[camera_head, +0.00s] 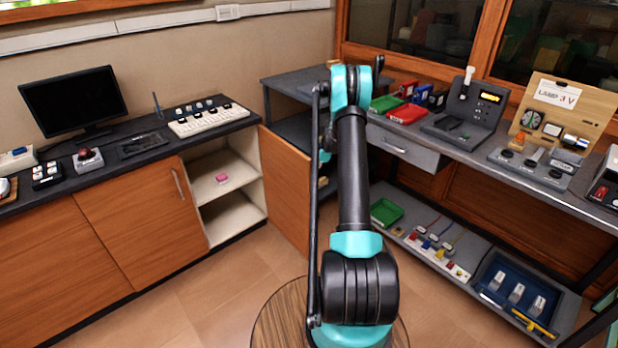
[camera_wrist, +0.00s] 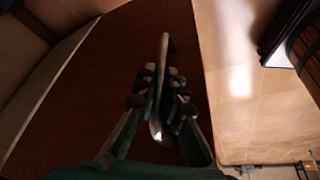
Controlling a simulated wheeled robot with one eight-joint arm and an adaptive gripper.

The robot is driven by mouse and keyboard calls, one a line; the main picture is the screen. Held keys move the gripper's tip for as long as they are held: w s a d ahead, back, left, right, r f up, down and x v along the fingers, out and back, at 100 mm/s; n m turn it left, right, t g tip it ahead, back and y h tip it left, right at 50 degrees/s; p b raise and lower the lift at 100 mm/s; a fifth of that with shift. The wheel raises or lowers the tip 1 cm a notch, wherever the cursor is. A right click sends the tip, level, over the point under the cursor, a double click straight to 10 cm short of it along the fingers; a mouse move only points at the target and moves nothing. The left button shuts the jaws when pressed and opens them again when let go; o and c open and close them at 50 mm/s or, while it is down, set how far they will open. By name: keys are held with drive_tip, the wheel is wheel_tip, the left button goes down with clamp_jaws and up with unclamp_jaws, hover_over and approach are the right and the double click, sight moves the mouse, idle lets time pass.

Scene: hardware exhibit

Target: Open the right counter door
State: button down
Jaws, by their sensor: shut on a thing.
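The right counter door (camera_head: 283,190) is a brown wooden panel. In the head view it stands swung well out from the counter, and the shelved compartment (camera_head: 232,225) beside it is exposed. In the wrist view the same door (camera_wrist: 75,105) fills the middle and left. Its metal bar handle (camera_wrist: 164,45) runs up between the fingers of my gripper (camera_wrist: 160,85), which is shut on it. In the head view my arm hides the gripper and the handle. The left counter door (camera_head: 140,215) is closed and has its own handle.
A pink object (camera_head: 222,178) lies on the compartment shelf. A monitor (camera_head: 75,100) and a keyboard-like device (camera_head: 208,118) stand on the counter. A grey workbench (camera_head: 455,150) with trays and devices lines the right side. Bare floor (camera_head: 215,295) lies in front of the counter.

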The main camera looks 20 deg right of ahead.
drive_tip(key=c, duration=1.6)
unclamp_jaws()
drive_tip(key=v, duration=1.2)
